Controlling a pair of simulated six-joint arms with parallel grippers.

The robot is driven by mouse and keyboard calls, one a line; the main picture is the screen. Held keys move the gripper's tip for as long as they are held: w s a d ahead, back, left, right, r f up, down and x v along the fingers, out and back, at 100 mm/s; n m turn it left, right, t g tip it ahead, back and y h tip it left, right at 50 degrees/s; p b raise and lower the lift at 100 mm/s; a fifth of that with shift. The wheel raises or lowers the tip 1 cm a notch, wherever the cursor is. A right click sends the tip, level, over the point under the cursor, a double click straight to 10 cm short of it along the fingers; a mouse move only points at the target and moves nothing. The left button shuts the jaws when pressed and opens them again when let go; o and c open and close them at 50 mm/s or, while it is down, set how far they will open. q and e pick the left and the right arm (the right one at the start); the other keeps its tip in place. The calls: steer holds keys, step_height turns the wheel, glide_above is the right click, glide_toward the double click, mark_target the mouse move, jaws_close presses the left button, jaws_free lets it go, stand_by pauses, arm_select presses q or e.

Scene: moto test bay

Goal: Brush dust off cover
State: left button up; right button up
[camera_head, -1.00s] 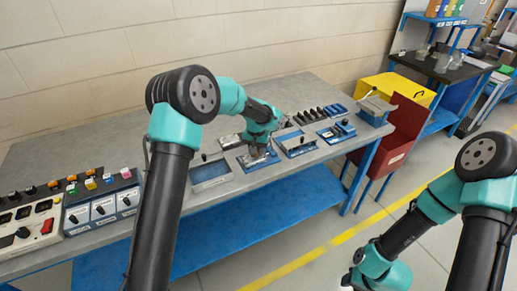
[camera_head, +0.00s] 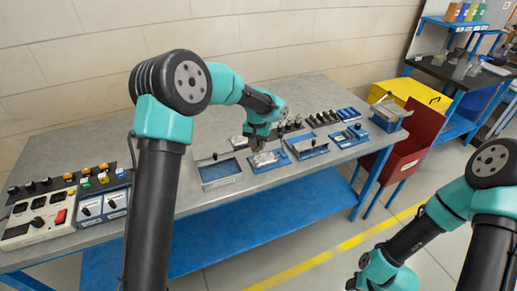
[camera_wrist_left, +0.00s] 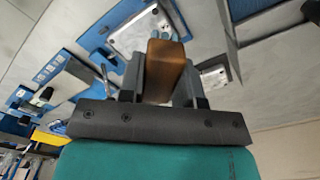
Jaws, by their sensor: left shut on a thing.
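My left gripper (camera_head: 258,142) is shut on a brush with a brown wooden handle (camera_wrist_left: 166,68). Pale blue bristles show at the handle's far end in the left wrist view. In the head view the gripper is over the back-left part of a silvery cover (camera_head: 267,158) on a blue fixture (camera_head: 285,162). The cover also shows in the left wrist view (camera_wrist_left: 133,34), beside the brush. I cannot tell whether the bristles touch it. Dust cannot be made out clearly. My right arm reaches down at the right; its gripper is out of frame.
Control boxes (camera_head: 38,224) sit at the bench's left end. A red bin (camera_head: 412,135) is by the right end. The bench's middle-left is clear.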

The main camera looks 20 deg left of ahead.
arm_select(q)
steer(key=shift+r, duration=1.45)
